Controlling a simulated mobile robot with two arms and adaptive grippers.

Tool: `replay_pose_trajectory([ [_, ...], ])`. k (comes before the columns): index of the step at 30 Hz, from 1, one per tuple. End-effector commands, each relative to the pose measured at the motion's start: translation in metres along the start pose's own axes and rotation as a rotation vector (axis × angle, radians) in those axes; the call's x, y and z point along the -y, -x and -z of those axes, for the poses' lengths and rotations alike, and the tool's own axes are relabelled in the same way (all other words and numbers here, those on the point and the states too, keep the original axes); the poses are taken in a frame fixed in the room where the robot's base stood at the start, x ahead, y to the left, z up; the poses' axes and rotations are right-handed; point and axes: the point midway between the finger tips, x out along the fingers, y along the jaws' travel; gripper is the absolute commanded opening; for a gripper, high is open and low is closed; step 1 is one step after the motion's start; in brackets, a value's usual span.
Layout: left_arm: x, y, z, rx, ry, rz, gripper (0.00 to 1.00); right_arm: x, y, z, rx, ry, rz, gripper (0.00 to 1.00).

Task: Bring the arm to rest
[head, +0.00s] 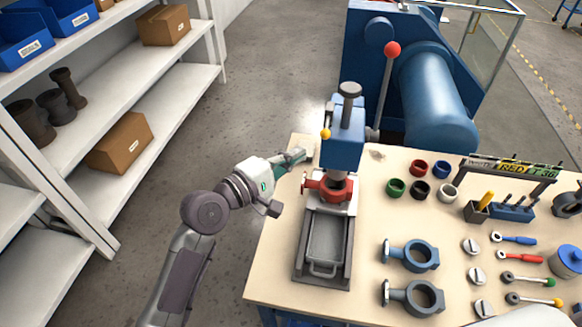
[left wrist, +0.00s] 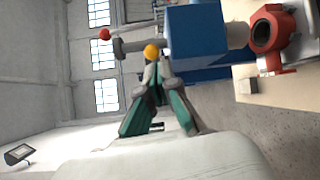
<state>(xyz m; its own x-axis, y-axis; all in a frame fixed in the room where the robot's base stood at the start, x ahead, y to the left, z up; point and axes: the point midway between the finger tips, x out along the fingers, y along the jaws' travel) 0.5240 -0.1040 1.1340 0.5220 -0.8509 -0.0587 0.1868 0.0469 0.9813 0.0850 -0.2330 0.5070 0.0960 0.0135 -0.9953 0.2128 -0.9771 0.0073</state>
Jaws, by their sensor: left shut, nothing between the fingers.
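My left gripper (head: 298,157) is at the left edge of the workbench, just left of the blue press (head: 343,140). Its green-padded fingers show in the left wrist view (left wrist: 158,112), shut with nothing between them. A red valve body (head: 329,186) sits in the press, and it also shows at the upper right of the left wrist view (left wrist: 264,34). The gripper is apart from the red valve body. My right gripper is not in view.
A grey tray (head: 324,240) lies before the press. A large blue machine (head: 435,95) stands behind. Shelves (head: 165,95) stand left, with open floor between.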

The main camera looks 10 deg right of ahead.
Motion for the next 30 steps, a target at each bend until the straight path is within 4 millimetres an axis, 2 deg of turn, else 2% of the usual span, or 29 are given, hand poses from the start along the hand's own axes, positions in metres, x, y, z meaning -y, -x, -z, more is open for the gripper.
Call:
replay_pose_trajectory([
  [6,0.004,0.021,-0.018,-0.003,0.001,0.000,0.00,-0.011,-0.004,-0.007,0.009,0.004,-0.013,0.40],
  [13,0.004,0.025,-0.022,-0.004,-0.003,0.003,0.00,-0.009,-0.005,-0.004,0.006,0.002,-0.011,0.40],
  [17,0.024,0.038,-0.019,-0.030,-0.080,0.061,0.00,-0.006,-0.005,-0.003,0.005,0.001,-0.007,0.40],
  [20,0.064,0.069,-0.012,-0.077,-0.246,0.197,0.00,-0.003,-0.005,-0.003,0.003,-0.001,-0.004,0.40],
  [23,0.115,0.120,-0.004,-0.113,-0.458,0.414,0.00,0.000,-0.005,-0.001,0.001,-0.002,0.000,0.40],
  [25,0.148,0.160,-0.001,-0.115,-0.591,0.582,0.00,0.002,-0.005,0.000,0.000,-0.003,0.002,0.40],
  [27,0.172,0.198,0.002,-0.099,-0.692,0.732,0.00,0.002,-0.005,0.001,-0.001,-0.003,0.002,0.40],
  [30,0.196,0.242,0.001,-0.061,-0.787,0.901,0.00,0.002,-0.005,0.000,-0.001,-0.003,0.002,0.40],
])
